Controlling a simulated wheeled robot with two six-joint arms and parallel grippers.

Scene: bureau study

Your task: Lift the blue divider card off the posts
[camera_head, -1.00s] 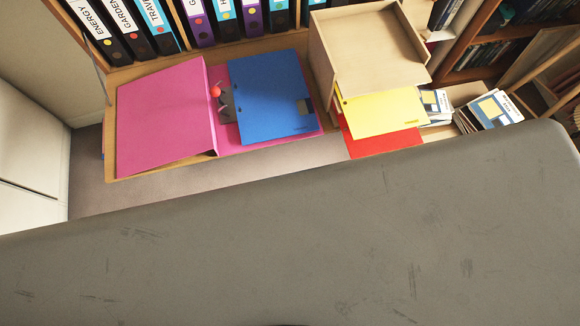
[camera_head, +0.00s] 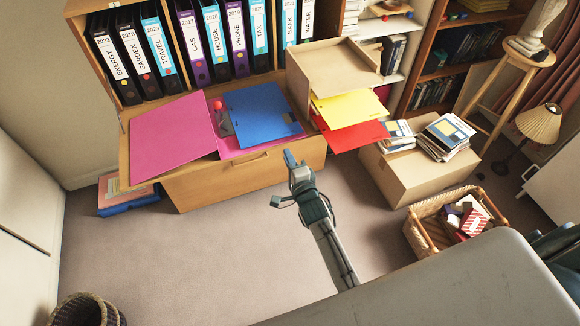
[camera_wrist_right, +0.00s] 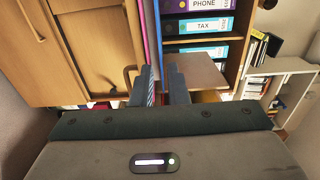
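The blue divider card (camera_head: 262,115) lies in an open pink binder (camera_head: 172,137) on the bureau's fold-down top in the head view. Its left edge is beside the grey metal ring mechanism (camera_head: 223,124) with a red knob. The posts are too small to make out. My right gripper (camera_head: 283,176) is in front of the bureau's front edge, below the card in the picture and apart from it. In the right wrist view, its two fingers (camera_wrist_right: 158,88) are apart with nothing held between them. The card shows edge-on there as a thin blue strip (camera_wrist_right: 153,28). My left gripper is not in view.
A wooden tray box (camera_head: 335,68) stands right of the binder, with yellow (camera_head: 350,104) and red (camera_head: 352,135) folders jutting out. Labelled binders stand behind. A cardboard box (camera_head: 405,175) with books and a wicker basket (camera_head: 425,228) are right of my arm.

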